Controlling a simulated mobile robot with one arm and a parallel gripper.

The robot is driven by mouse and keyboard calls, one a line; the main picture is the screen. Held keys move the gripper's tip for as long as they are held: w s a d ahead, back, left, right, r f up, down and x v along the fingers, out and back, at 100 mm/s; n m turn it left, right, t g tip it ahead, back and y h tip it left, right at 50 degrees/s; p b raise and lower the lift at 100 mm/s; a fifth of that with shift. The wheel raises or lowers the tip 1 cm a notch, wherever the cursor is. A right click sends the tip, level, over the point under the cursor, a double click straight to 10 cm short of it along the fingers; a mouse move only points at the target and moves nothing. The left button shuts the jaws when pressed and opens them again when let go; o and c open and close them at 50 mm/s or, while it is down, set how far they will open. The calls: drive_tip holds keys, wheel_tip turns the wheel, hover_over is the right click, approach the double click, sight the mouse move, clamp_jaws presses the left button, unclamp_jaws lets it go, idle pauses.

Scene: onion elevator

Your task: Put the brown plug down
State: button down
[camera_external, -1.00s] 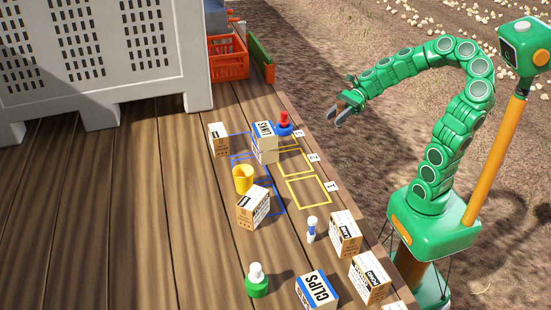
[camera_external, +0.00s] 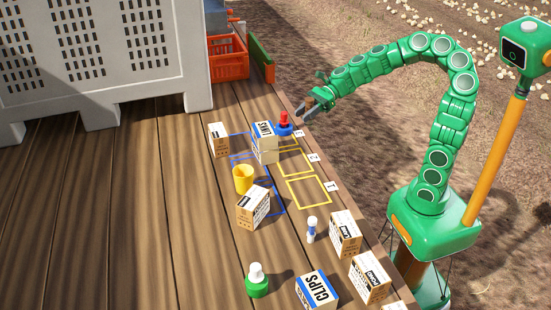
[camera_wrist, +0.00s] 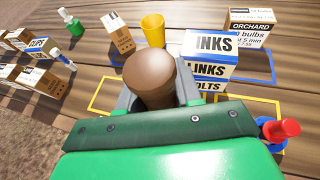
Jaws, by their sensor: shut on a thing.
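The brown plug (camera_wrist: 150,78) is held between the jaws of my gripper (camera_wrist: 158,98) in the wrist view; its rounded top faces the camera and its lower end is hidden. In the external view my gripper (camera_external: 305,108) is at the right edge of the wooden deck, just right of a red and blue plug (camera_external: 284,122); the brown plug shows there only as a small brown patch. Yellow outlined squares (camera_external: 309,192) with number tags lie along the deck's right side, and blue outlined ones (camera_external: 278,198) lie to their left.
A LINKS box (camera_external: 265,142) stands close left of the red and blue plug. A yellow cup (camera_external: 243,179) and several cartons stand nearby. A grey crate (camera_external: 100,85) and an orange crate (camera_external: 228,58) are at the back. The yellow square tagged 1 looks empty.

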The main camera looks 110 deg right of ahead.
drive_tip(key=w+a+m+h, duration=0.1)
drive_tip(key=w+a, duration=0.2)
drive_tip(key=w, duration=0.9)
drive_tip(key=w+a+m+h, duration=0.1)
drive_tip(key=w+a, duration=0.2)
drive_tip(key=w, duration=0.9)
drive_tip(key=w+a+f+m+t+h, duration=0.1)
drive_tip(key=w+a+f, duration=0.2)
drive_tip(key=w+a, duration=0.55)
drive_tip(key=w+a+f+m+h, duration=0.1)
drive_tip(key=w+a+f, duration=0.1)
drive_tip(key=w+a, duration=0.65)
drive_tip(key=shift+s+a+r, duration=1.05)
drive_tip(key=shift+s+r, duration=0.15)
drive_tip(key=shift+r, duration=3.25)
drive_tip(key=s+d+m+g+h, duration=0.1)
drive_tip(key=s+d+m+h, duration=0.35)
drive_tip(key=s+d, duration=1.6)
drive_tip(key=shift+h, duration=0.45)
drive_tip(key=shift+w+d+f, duration=1)
drive_tip(key=shift+w+f, duration=1.45)
drive_tip(key=shift+w, duration=0.05)
drive_tip(key=shift+w+d+f, duration=0.95)
drive_tip(key=shift+w+f, duration=1.55)
drive_tip(key=shift+w+d+f, duration=1)
drive_tip(key=shift+w+f, duration=1.45)
drive_tip(key=shift+w, duration=0.05)
drive_tip(key=shift+f, duration=1.6)
